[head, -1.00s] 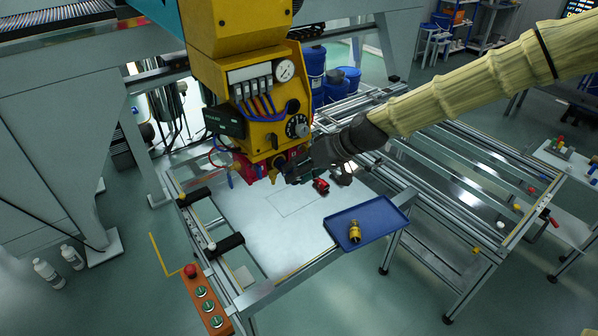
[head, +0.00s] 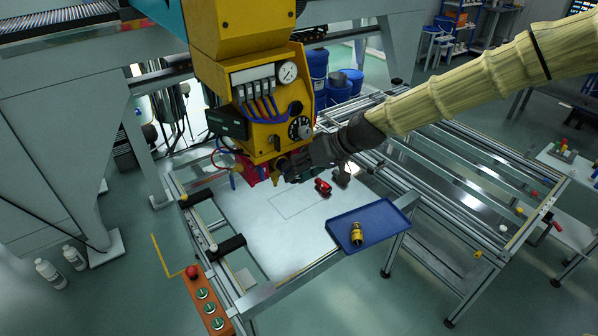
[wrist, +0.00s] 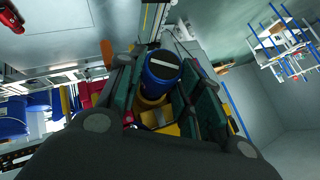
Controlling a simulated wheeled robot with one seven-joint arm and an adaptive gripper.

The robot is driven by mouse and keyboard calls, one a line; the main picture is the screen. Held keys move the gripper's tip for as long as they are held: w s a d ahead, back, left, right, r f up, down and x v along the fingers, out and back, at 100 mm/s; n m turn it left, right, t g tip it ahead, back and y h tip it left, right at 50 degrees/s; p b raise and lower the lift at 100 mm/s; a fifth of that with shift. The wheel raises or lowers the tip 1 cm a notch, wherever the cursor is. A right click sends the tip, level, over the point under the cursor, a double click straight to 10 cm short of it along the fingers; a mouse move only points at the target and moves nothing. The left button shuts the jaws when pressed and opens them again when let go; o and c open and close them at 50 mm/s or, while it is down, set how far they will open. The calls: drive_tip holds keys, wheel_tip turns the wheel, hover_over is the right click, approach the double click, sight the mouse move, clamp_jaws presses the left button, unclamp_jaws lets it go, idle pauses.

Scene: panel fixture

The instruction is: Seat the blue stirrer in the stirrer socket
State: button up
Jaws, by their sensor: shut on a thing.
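The blue stirrer (wrist: 161,68) shows in the wrist view as a blue cylinder with a black end face crossed by a pale bar, with a yellow part (wrist: 150,102) close below it. My gripper (wrist: 160,88) is shut on it, with a green-padded finger on each side. In the head view my dark gripper (head: 287,174) is at the lower front of the yellow machine head (head: 270,140), beside a small yellow part there. The stirrer is not clear in that view. I cannot make out the stirrer socket, nor whether the stirrer touches it.
A red and black piece (head: 323,187) and a dark piece (head: 342,178) lie on the pale plate (head: 275,230). A blue tray (head: 385,225) at the frame's near edge holds a yellow and black fitting (head: 357,233). Black blocks (head: 225,247) flank the plate's left side.

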drive_tip(key=shift+w+a, duration=0.45)
drive_tip(key=shift+w, duration=0.1)
drive_tip(key=shift+w+r, duration=0.1)
drive_tip(key=shift+w, duration=0.05)
idle(0.5)
drive_tip(key=shift+s+d, duration=0.1)
drive_tip(key=shift+s, duration=0.15)
drive_tip(key=shift+s+d, duration=0.8)
drive_tip(key=shift+s, duration=0.25)
drive_tip(key=shift+s+a+f, duration=0.1)
drive_tip(key=shift+f, duration=0.1)
